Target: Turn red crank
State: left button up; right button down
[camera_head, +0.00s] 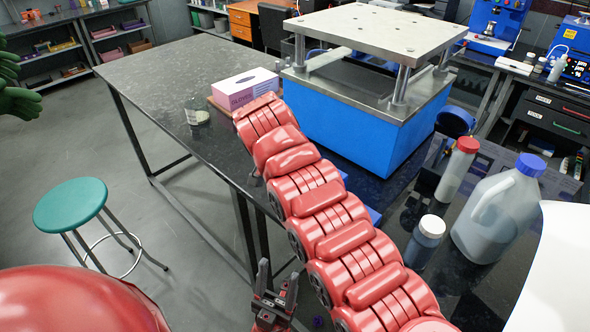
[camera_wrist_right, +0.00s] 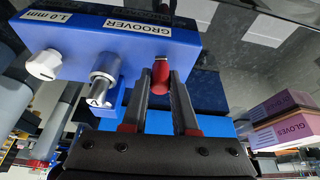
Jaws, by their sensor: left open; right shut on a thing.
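The red crank handle (camera_wrist_right: 161,77) shows in the right wrist view, at the side of the blue box labelled GROOVER (camera_wrist_right: 190,45). My right gripper (camera_wrist_right: 162,80) is shut on it, with one finger on each side of the handle. The rest of the crank is mostly hidden. In the head view a blue machine with metal plates (camera_head: 350,105) stands on the dark table, and my red right arm reaches up toward it; the right gripper is hidden there. My left gripper (camera_head: 278,283) is open and empty at the bottom of the head view, away from the machine.
A white knob (camera_wrist_right: 43,63) and a grey knob (camera_wrist_right: 104,80) stick out beside the handle. A gloves box (camera_head: 245,87) and small jar (camera_head: 196,112) sit left of the machine. A jug (camera_head: 495,212) and bottles (camera_head: 425,242) stand right of my arm. A green stool (camera_head: 70,203) is at left.

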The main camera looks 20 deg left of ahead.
jog(key=shift+r+p, duration=0.1)
jog(key=shift+p, duration=0.25)
dwell(0.3)
jog(key=c, duration=0.7)
grip_release()
jog(key=p+v, duration=0.2)
jog(key=v, duration=1.5)
jog(key=shift+w+a+r+p, duration=0.1)
jog(key=shift+a+r+p, duration=0.05)
jog(key=shift+p, duration=0.25)
jog(key=shift+r, duration=0.1)
